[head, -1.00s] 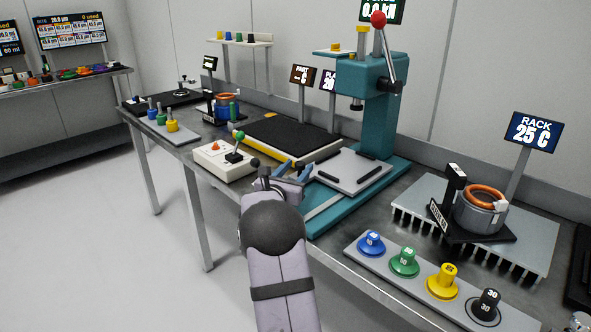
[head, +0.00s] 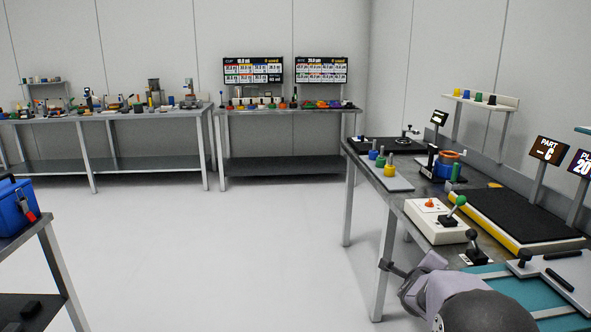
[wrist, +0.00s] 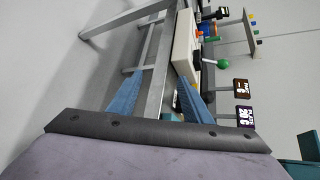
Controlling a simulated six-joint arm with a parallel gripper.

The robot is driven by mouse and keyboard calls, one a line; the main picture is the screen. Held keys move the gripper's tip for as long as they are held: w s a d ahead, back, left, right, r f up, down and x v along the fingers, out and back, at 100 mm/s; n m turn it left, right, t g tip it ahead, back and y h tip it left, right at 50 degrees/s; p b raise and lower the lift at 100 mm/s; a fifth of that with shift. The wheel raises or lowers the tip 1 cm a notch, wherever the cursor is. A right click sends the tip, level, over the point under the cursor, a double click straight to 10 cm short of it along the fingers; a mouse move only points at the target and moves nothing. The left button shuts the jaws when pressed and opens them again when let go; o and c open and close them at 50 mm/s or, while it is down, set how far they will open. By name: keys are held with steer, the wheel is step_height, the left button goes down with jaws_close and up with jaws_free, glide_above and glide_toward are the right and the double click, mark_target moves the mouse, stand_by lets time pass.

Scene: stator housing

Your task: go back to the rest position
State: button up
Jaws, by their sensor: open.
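My gripper (head: 388,268) is at the lower right of the head view, beside the front edge of the right-hand workbench (head: 415,215), with part of my arm behind it. In the wrist view my gripper (wrist: 160,92) shows two blue fingers spread apart with nothing between them. The wrist picture is turned on its side, and the bench edge and legs show beyond the fingers. In the head view the fingers are small and partly hard to make out.
A white control box (head: 435,222) with a green-knobbed lever and a black mat station (head: 515,215) stand on the bench near my gripper. A blue box (head: 14,207) sits on a table at the left. Open floor (head: 240,250) lies between.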

steer(key=s+a+f+n+g+y, duration=0.25)
steer(key=s+a+f+n, duration=0.3)
steer(key=a+n, duration=0.3)
steer(key=s+a+f+n+g+y, duration=0.2)
steer(key=s+a+f+n+y, duration=0.2)
steer(key=s+a+n, duration=0.45)
steer(key=s+a+f+n+g, duration=0.2)
steer(key=s+a+n, duration=0.15)
steer(key=s, duration=0.35)
steer(key=s+a+f+n+g, duration=0.1)
steer(key=s+a+n+g, duration=0.15)
steer(key=s+n, duration=0.35)
steer(key=s+a+f+n+g, duration=0.2)
steer(key=s+n+g, duration=0.1)
steer(key=s, duration=0.6)
step_height(320, 180, up, 22)
steer(key=w+p, duration=0.1)
steer(key=p, duration=2.1)
steer(key=shift+w+t+y, duration=0.15)
steer(key=shift+t+y, duration=0.15)
steer(key=shift+y, duration=0.15)
